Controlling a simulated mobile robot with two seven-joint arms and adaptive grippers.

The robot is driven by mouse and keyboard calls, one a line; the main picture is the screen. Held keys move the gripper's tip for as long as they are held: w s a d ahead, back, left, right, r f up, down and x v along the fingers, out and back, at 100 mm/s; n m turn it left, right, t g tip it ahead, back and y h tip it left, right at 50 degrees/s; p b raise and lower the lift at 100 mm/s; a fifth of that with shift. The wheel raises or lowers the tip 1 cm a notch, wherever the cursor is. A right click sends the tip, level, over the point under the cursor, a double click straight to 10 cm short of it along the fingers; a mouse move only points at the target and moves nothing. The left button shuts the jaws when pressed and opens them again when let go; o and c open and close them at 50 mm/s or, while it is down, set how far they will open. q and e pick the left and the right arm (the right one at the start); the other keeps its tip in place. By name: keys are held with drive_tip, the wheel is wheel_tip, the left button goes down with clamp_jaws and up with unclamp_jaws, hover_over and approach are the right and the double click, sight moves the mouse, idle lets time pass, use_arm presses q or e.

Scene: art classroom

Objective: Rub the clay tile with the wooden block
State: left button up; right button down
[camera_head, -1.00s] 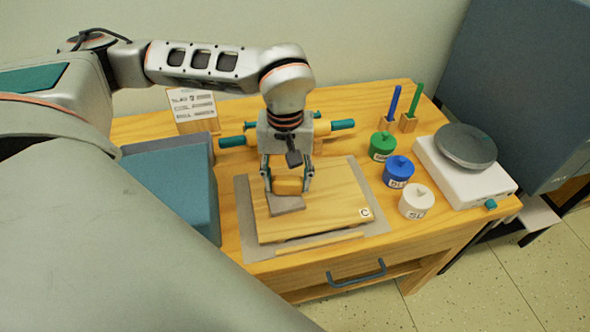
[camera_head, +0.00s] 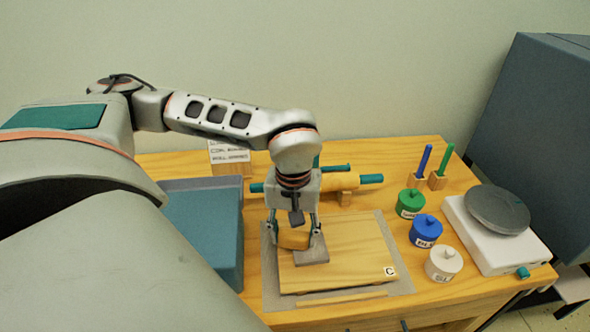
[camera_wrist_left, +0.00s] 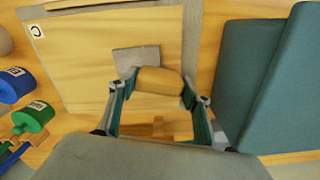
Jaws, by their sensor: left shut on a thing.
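The wooden block (camera_head: 293,239) is a light brown piece held between the fingertips of my left gripper (camera_head: 295,235). The gripper is shut on it, as the left wrist view also shows the block (camera_wrist_left: 160,82) between both fingers (camera_wrist_left: 150,91). The clay tile (camera_head: 313,251) is a flat grey square on the wooden board (camera_head: 350,262). The block is at the tile's left and back part and overlaps its edge in both views. The block hides some of the tile (camera_wrist_left: 135,58). I cannot tell whether they touch. My right gripper is not in view.
The board, labelled C, lies on a grey mat (camera_head: 405,288). A rolling pin (camera_head: 366,181) is behind it. Green (camera_head: 409,204), blue (camera_head: 426,231) and white (camera_head: 443,264) jars and a scale (camera_head: 487,250) stand right. A blue-grey box (camera_head: 205,232) is left.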

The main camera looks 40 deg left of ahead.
sight(326, 248)
use_arm(q)
drive_tip(key=shift+w+d+p, duration=0.15)
drive_tip(key=shift+w+d, duration=1)
drive_tip(key=shift+w, duration=0.25)
drive_tip(key=shift+w+d+p, duration=0.15)
drive_tip(key=shift+w+d, duration=1)
drive_tip(key=shift+w, duration=0.25)
drive_tip(key=shift+s+d, duration=0.5)
drive_tip(key=shift+d, duration=0.05)
drive_tip(key=shift+s+a+p, duration=0.6)
drive_tip(key=shift+s+a, duration=0.55)
drive_tip(key=shift+s, duration=0.25)
drive_tip(key=shift+s+a+f, duration=0.1)
drive_tip(key=shift+s+a, duration=0.5)
drive_tip(key=shift+s, duration=0.15)
drive_tip(key=shift+s+a+f, duration=0.1)
drive_tip(key=shift+s+a, duration=0.45)
drive_tip(key=shift+s, duration=0.2)
drive_tip(key=shift+r+p, duration=0.15)
drive_tip(key=shift+p, duration=0.15)
drive_tip(key=shift+w+d+r, duration=0.1)
drive_tip(key=shift+w+d, duration=0.5)
drive_tip(key=shift+w, duration=0.15)
drive_tip(key=shift+w+d+r, duration=0.1)
drive_tip(key=shift+w+d, duration=0.45)
drive_tip(key=shift+w, duration=0.2)
drive_tip(key=shift+w+d+f, duration=0.2)
drive_tip(key=shift+w+d, duration=0.95)
drive_tip(key=shift+w, duration=0.25)
